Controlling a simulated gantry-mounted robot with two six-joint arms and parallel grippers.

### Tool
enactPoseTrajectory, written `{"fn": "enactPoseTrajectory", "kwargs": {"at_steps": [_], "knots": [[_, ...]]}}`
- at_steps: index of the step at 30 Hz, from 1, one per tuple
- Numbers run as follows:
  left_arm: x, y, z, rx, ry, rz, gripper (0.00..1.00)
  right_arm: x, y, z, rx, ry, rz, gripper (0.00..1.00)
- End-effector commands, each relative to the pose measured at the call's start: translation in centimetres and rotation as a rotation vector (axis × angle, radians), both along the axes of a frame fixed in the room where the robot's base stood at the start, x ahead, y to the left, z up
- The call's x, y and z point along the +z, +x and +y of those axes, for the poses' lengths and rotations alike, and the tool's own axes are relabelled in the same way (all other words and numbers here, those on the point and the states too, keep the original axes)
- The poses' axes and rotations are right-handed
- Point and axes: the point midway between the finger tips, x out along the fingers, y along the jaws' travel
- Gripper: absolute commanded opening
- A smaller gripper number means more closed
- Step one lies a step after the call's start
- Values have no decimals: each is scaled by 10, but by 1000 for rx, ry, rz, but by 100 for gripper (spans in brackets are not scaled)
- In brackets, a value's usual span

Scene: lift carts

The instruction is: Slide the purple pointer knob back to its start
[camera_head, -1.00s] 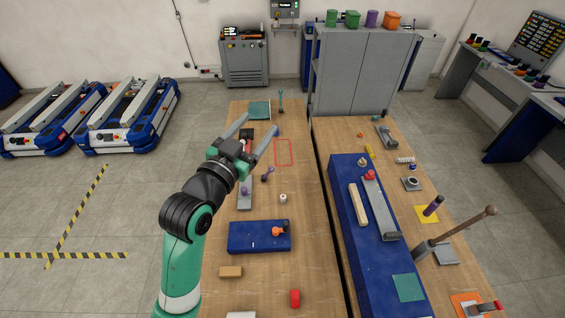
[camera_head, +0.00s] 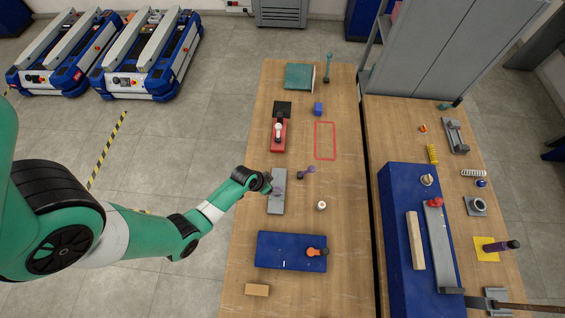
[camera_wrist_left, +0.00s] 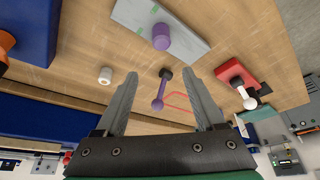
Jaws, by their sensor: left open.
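A purple round knob (camera_wrist_left: 161,38) stands on a pale grey plate (camera_wrist_left: 128,12) with green marks in the left wrist view. In the head view this plate (camera_head: 276,204) lies on the left table, its knob partly hidden by my gripper. A separate purple ball-ended lever (camera_wrist_left: 157,103) on a dark pivot also shows in the head view (camera_head: 306,172), right of the plate. My left gripper (camera_wrist_left: 163,78) is open, with nothing between its fingers, over the table. In the head view my left gripper (camera_head: 272,183) is at the plate's upper left. My right gripper is not seen.
A red block with a white knob (camera_head: 278,133) stands beyond the plate. A blue base with an orange knob (camera_head: 290,262) lies nearer, and a white cylinder (camera_head: 321,205) stands to the right. A red outline (camera_head: 325,141) encloses bare table.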

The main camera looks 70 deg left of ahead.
Motion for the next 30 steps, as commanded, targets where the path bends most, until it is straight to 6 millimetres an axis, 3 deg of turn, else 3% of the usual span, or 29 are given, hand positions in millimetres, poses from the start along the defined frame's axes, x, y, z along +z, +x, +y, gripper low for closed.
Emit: {"fn": "enactPoseTrajectory", "kwargs": {"at_steps": [3, 10, 24, 30], "knots": [[-7, -17, 4, 37, -12, 17, 71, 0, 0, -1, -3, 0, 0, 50], [-15, -14, 7, 41, -10, 15, 71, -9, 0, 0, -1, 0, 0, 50], [-96, 17, 17, 40, -9, 13, 71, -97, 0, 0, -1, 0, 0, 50], [-113, 26, 19, 40, -9, 14, 71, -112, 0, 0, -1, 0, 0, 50]]}}
